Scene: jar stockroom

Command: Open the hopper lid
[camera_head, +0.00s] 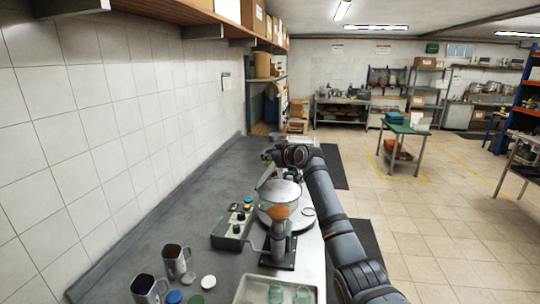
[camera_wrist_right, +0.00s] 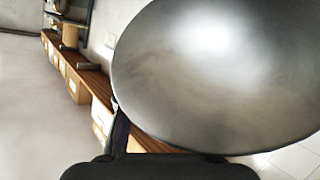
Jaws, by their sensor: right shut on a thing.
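The hopper (camera_head: 279,196) is a pale metal bowl on a round base on the grey counter. Its lid (camera_head: 265,178) shows as a thin grey shape tilted up steeply at the bowl's far left side. In the right wrist view the lid (camera_wrist_right: 215,70) is a large smooth grey disc filling the upper right. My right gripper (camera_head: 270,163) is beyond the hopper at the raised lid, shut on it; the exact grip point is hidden. My left gripper is in neither view.
In front of the hopper stand a green-grey control box (camera_head: 231,229) and a device with a brown knob (camera_head: 280,230). Mugs (camera_head: 175,261), loose lids (camera_head: 208,282) and a tray of jars (camera_head: 247,292) are nearer. The tiled wall bounds the left; a shelf (camera_head: 170,8) hangs above.

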